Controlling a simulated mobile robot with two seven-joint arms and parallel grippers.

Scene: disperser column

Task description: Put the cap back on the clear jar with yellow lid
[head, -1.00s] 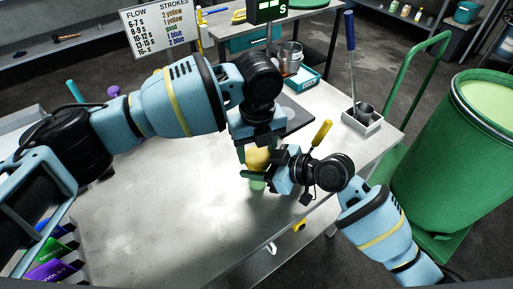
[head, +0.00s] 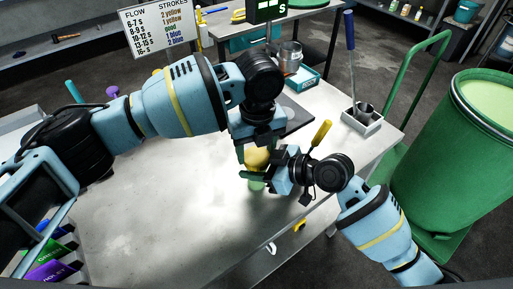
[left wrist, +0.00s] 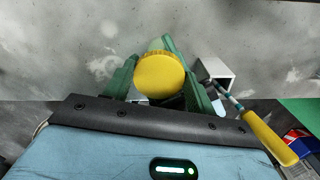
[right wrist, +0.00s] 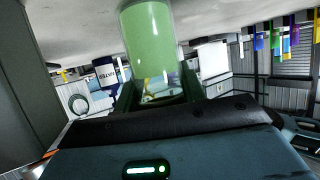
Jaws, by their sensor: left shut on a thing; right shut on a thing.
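The yellow lid (head: 256,158) is round with a ribbed rim. My left gripper (left wrist: 160,82) is shut on it from above, one green finger on each side. The clear jar (head: 256,185) looks green and stands upright under the lid. In the right wrist view the jar (right wrist: 148,40) shows as a translucent green cylinder. My right gripper (head: 256,175) is shut on the jar from the right side. The lid is directly over the jar's top. The fingers hide the seam, so I cannot tell whether lid and jar touch or are threaded.
The metal table (head: 150,215) is clear at left and front. A yellow-handled tool (head: 321,133) is just right of the grippers. A green drum (head: 450,160) stands right.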

